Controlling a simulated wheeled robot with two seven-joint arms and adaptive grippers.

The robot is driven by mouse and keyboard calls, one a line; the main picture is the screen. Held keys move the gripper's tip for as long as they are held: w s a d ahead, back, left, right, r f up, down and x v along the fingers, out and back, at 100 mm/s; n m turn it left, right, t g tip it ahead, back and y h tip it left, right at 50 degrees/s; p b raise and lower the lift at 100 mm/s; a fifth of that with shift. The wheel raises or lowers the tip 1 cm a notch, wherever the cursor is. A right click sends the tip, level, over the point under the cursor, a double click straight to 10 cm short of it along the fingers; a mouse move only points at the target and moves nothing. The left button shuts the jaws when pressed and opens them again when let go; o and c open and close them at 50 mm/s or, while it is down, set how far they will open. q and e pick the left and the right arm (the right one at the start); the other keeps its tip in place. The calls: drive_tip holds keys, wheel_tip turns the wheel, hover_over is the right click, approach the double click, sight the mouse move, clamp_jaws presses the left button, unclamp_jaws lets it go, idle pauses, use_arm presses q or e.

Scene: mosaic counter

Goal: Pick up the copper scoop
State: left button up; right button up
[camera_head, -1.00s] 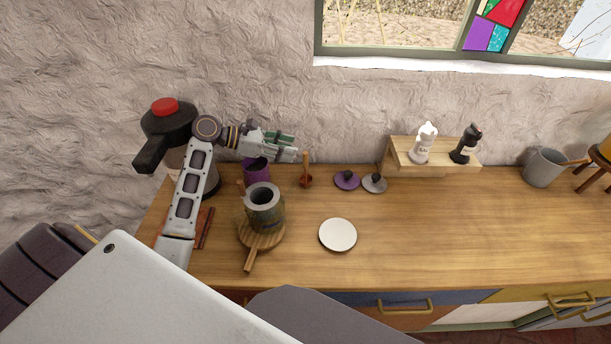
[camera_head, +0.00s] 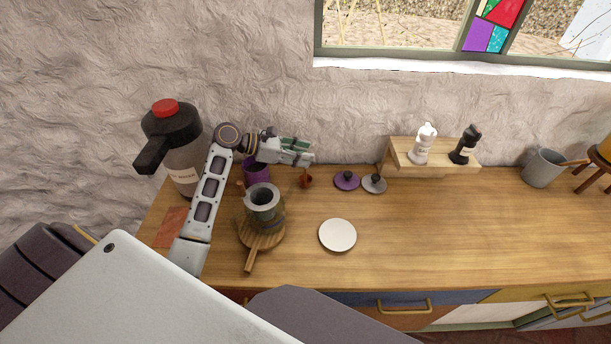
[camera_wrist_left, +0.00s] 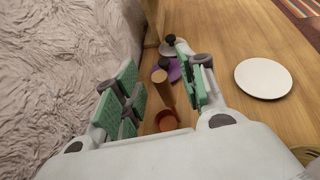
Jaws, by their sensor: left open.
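The copper scoop (camera_head: 306,181) stands on the counter by the wall, with its handle hidden behind my gripper in the head view. In the left wrist view its copper bowl (camera_wrist_left: 167,121) sits low and its wooden handle points upward. My left gripper (camera_head: 303,153) is over the scoop. It is open, and in the left wrist view the handle shows in the gap between the green-padded fingers (camera_wrist_left: 166,88). I cannot tell whether either finger touches it. My right gripper is not in view.
A purple mug (camera_head: 256,170) and a grey pot (camera_head: 263,200) on a round wooden board (camera_head: 250,262) stand left of the scoop. A purple lid (camera_head: 346,181) and a grey lid (camera_head: 374,184) lie to its right. A white plate (camera_head: 338,235) lies in front, with clear counter rightward.

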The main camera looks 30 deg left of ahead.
use_arm(q)
drive_tip(key=shift+w+d+f, duration=0.3)
drive_tip(key=shift+w+d, duration=0.1)
drive_tip(key=shift+d, duration=0.15)
clamp_jaws()
